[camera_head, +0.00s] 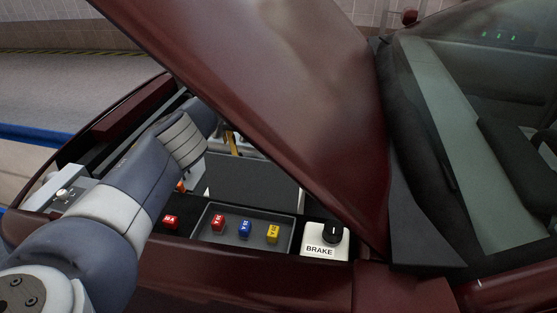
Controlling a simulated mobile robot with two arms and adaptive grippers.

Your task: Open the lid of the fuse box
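The fuse box (246,248) is a shallow dark tray at the front of the engine bay. A red fuse (218,224), a blue fuse (245,229) and a yellow fuse (272,233) show in it, uncovered. A flat dark grey panel (255,183) rises behind the tray and looks like its lid; I cannot tell for sure. My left arm reaches in from the left, and its far end passes toward the raised hood. My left gripper's fingers are hidden, so contact with the panel cannot be told. My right gripper is not in view.
The dark red hood (290,80) slants above the bay and limits room overhead. A separate red fuse (171,222) lies left of the tray. A white BRAKE unit (322,248) with a black knob is at its right. A windshield (455,120) is farther right.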

